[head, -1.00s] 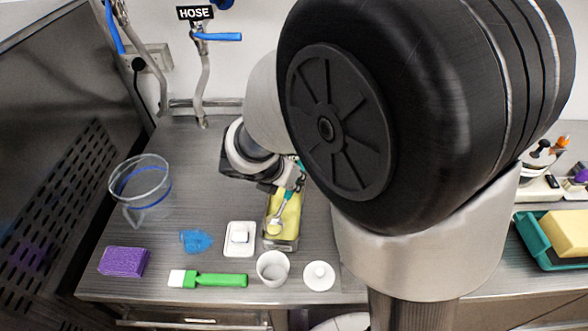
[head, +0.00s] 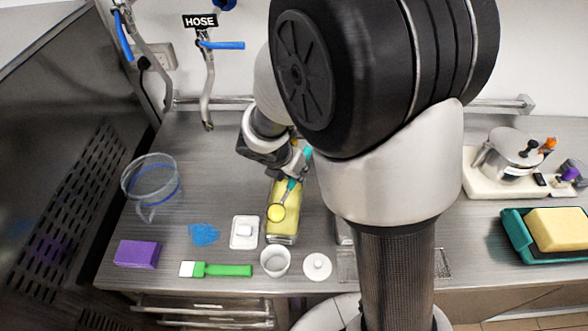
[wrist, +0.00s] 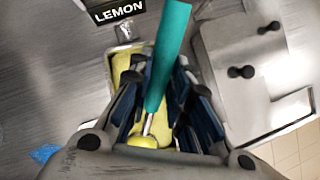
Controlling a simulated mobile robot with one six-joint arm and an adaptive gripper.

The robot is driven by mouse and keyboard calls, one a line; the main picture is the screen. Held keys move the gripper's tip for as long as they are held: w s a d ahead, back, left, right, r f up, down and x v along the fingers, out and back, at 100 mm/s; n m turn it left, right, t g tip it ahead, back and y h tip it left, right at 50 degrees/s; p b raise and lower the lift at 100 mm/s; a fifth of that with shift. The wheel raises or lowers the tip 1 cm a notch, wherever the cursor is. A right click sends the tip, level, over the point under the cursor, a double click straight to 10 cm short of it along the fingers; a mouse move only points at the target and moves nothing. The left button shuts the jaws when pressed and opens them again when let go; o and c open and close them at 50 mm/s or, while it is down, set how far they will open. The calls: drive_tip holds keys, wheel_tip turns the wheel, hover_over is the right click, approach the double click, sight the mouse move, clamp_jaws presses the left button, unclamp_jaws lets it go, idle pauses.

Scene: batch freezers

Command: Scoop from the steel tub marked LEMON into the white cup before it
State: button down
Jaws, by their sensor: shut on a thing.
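My gripper (head: 297,172) is shut on the teal handle of a scoop (head: 290,188). The scoop's round bowl is yellow and shows over the yellow contents of the steel tub (head: 282,240); I cannot tell whether it touches them. In the wrist view the teal handle (wrist: 168,55) runs between my fingers (wrist: 158,105), with the bowl below. The LEMON sign (wrist: 117,12) shows there behind the tub (wrist: 113,62). The white cup (head: 275,263) stands upright just before the tub, and its inside looks white.
A white round lid (head: 317,266) lies right of the cup. Left are a white dish (head: 244,232), a green brush (head: 215,270), a blue cloth (head: 204,235), a purple sponge (head: 137,254) and a clear jug (head: 152,180). A teal tray (head: 515,235) holds a yellow block at right.

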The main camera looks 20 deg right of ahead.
drive_tip(key=shift+w+d+r+p, duration=0.2)
drive_tip(key=shift+r+p, duration=0.6)
drive_tip(key=shift+p, duration=0.35)
drive_tip(key=w+d+g+y+p, duration=0.1)
drive_tip(key=p, duration=0.8)
drive_tip(key=shift+w+r+y, duration=0.1)
drive_tip(key=shift+y, duration=0.2)
drive_tip(key=p, duration=0.5)
drive_tip(key=shift+w+d+g, duration=0.1)
drive_tip(key=shift+d+g, duration=0.2)
drive_tip(key=p, duration=0.4)
drive_tip(key=shift+w+d+r+y+p, duration=0.1)
drive_tip(key=shift+w+y+p, duration=0.25)
drive_tip(key=shift+y, duration=0.05)
drive_tip(key=p, duration=0.7)
drive_tip(key=shift+w+d+g+y, duration=0.1)
drive_tip(key=shift+d+g+y, duration=0.2)
drive_tip(key=shift+g, duration=0.1)
drive_tip(key=shift+p, duration=0.55)
